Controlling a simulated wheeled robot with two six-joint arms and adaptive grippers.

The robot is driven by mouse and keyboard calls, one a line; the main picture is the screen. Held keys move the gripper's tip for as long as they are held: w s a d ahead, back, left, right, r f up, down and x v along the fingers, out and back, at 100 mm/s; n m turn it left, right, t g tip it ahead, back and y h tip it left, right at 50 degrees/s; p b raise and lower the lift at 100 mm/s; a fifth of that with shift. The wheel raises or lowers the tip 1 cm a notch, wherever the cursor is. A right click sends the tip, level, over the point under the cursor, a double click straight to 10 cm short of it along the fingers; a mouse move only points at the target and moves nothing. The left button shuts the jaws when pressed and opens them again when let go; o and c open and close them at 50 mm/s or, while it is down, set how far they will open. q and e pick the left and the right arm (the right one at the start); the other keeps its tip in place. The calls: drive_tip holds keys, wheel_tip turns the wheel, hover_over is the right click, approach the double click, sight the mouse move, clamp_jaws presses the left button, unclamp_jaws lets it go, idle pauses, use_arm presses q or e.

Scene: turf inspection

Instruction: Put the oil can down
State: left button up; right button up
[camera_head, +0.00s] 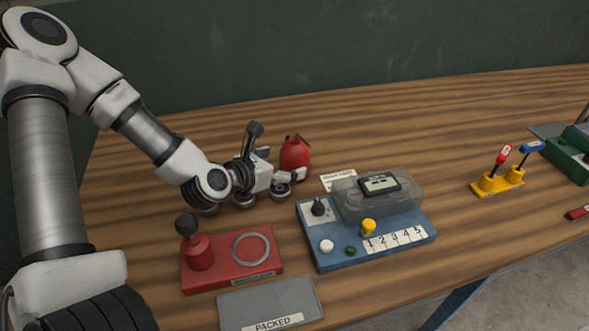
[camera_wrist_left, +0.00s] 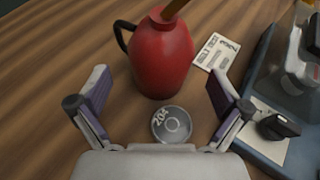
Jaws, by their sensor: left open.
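The red oil can (camera_head: 295,154) stands upright on the wooden table, just past my left gripper in the head view. In the left wrist view the oil can (camera_wrist_left: 163,62) shows its black handle on the left and a brownish spout cut off at the top edge. My left gripper (camera_head: 281,165) is low over the table with its fingers spread. In the left wrist view the open fingers of the gripper (camera_wrist_left: 160,98) point toward the can, which appears beyond them and not gripped.
A round weight marked 204 (camera_wrist_left: 171,124) lies between the fingers in the wrist view. A blue device (camera_head: 395,241) with a clear cover is to the right. A red base (camera_head: 222,278) and a grey PACKED plate (camera_head: 268,300) are in front. Bare table lies behind the can.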

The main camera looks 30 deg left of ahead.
sight(295, 159)
use_arm(q)
drive_tip(key=x, duration=0.5)
drive_tip(key=shift+d, duration=0.1)
drive_tip(key=shift+s, duration=0.15)
drive_tip(key=c, duration=1.7)
